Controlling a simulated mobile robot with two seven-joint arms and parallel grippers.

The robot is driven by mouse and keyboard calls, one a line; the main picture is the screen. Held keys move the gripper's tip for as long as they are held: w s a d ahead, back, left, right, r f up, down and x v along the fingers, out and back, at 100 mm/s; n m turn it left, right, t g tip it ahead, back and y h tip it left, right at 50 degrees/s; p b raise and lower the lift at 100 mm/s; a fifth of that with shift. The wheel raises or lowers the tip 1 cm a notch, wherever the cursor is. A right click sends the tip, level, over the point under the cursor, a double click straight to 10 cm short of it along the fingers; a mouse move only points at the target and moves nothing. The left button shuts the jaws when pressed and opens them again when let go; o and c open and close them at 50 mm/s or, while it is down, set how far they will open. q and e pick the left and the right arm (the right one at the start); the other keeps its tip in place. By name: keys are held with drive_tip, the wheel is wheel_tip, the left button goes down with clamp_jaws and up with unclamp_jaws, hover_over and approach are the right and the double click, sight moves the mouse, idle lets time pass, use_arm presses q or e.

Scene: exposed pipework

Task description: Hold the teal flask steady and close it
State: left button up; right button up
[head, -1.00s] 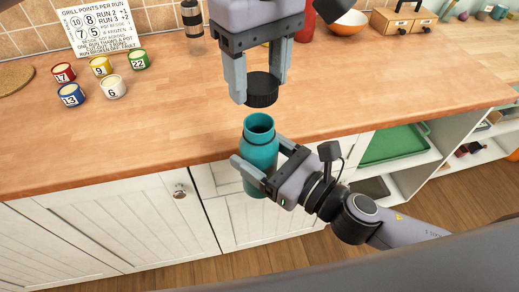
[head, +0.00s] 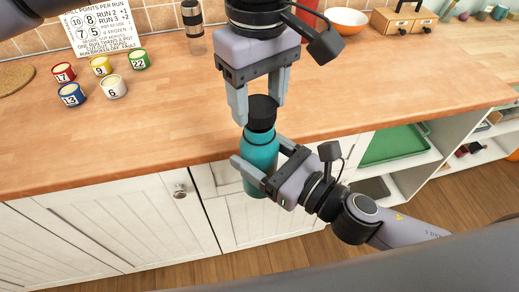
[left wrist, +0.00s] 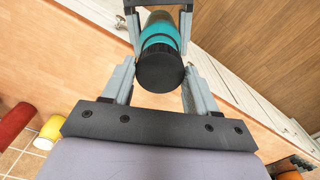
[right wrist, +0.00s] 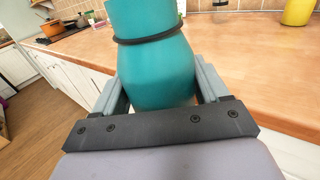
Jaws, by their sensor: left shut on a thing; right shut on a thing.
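The teal flask (head: 260,150) is upright, held in front of the counter edge by my right gripper (head: 258,172), which is shut around its body. The flask body with a dark band also fills the right wrist view (right wrist: 152,62). The black lid (head: 262,111) sits at the flask's mouth, between the fingers of my left gripper (head: 259,115), which is shut on it from above. In the left wrist view the lid (left wrist: 160,70) covers the mouth, with teal showing behind it. Whether it is threaded on, I cannot tell.
Several numbered pots (head: 113,87) stand on the wooden counter (head: 150,125) at the left. A clear jar with a dark lid (head: 193,28) and an orange bowl (head: 347,22) stand farther back. White cabinets (head: 120,225) are below the counter edge.

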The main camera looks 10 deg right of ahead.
use_arm(q)
drive_tip(key=shift+r, duration=0.1)
use_arm(e)
drive_tip(key=shift+r, duration=0.15)
idle(0.4)
use_arm(q)
drive_tip(key=shift+f, duration=0.95)
drive_tip(key=shift+f, duration=0.55)
use_arm(e)
clamp_jaws()
use_arm(q)
drive_tip(key=m, duration=0.4)
drive_tip(key=shift+s, duration=0.1)
drive_tip(key=m, duration=0.9)
drive_tip(key=shift+m, duration=0.3)
drive_tip(key=m, duration=0.5)
drive_tip(key=shift+m, duration=0.4)
